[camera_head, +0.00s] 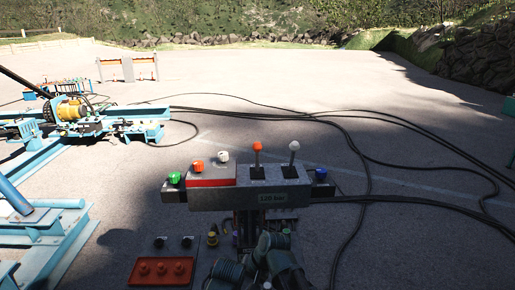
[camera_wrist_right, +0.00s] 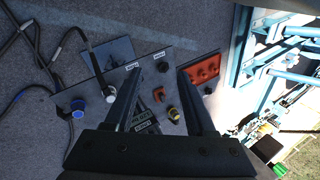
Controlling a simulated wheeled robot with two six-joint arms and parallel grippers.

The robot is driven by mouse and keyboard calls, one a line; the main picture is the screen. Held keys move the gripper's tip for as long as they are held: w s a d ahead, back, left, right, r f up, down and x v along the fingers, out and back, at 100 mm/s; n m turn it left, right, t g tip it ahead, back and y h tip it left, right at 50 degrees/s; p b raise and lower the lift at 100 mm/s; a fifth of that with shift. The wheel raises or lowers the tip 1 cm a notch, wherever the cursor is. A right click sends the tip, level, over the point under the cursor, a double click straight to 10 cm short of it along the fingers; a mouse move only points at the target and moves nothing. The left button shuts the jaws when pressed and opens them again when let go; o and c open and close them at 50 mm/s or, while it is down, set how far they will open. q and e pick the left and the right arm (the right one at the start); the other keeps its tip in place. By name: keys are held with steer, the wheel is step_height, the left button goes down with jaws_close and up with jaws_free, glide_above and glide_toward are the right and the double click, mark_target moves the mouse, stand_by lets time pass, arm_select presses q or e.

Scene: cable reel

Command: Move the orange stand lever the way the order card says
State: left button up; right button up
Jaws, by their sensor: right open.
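An orange-knobbed lever (camera_head: 257,147) stands roughly upright on top of the grey control console (camera_head: 236,198) in the head view. An orange knob (camera_wrist_right: 158,93) shows between the fingers, apart from both. I cannot tell an order card for certain. My left gripper is not in view.
A red button panel (camera_head: 162,270) is lower left. Black cables (camera_head: 365,170) run right. Blue machinery (camera_head: 110,125) stands left. Open paving lies beyond.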

steer(key=w+r+m+t+y+p, duration=0.1)
steer(key=w+r+m+t+y, duration=0.1)
steer(key=w+r+m, duration=0.35)
steer(key=w+r+m+t+y+p, duration=0.1)
steer(key=w+r+m+t+y, duration=0.15)
steer(key=w, duration=0.55)
steer(key=m+t+p, duration=0.2)
steer(key=m+t, duration=0.7)
steer(key=m, duration=0.9)
glide_toward(257, 157)
steer(key=shift+y, duration=0.25)
steer(key=x, duration=0.4)
steer(key=r+x, duration=0.1)
steer(key=x, duration=0.8)
steer(key=shift+w+d+r, duration=0.1)
steer(key=shift+w+r, duration=0.05)
steer(key=shift+w, duration=0.35)
steer(key=c, duration=0.7)
jaws_close()
steer(key=shift+w, duration=0.15)
steer(key=shift+w+d, duration=0.1)
steer(key=shift+d, duration=0.05)
